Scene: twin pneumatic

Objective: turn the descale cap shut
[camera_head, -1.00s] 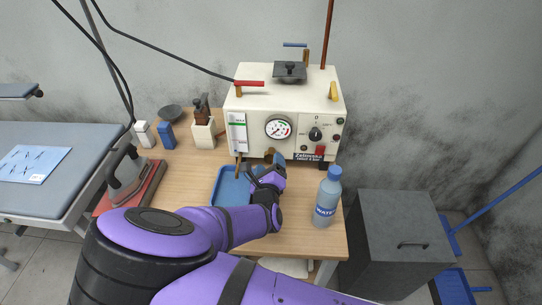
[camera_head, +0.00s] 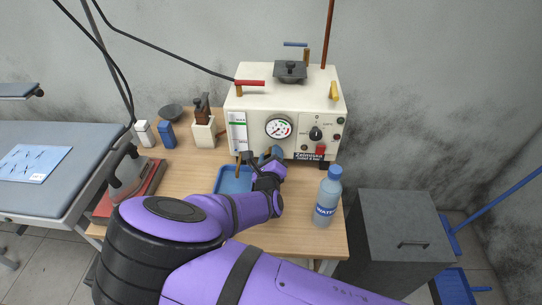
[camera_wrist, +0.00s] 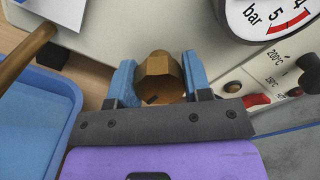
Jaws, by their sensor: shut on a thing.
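The descale cap, a brass hexagonal cap (camera_wrist: 160,76), sits low on the front of the cream boiler machine (camera_head: 250,120). My gripper (camera_wrist: 158,84) has its two blue fingers on either side of the cap, shut on it. In the head view my gripper (camera_head: 271,154) reaches the lower front of the machine, and the cap is mostly hidden behind it there. I cannot tell from these views how tight the cap is.
A blue tray (camera_head: 226,187) lies left of my gripper, below a brass pipe (camera_wrist: 26,55). A water bottle (camera_head: 327,198) stands to the right on the wooden table (camera_head: 184,177). An iron (camera_head: 128,172) rests at the left. The pressure gauge (camera_head: 279,127) is above the gripper.

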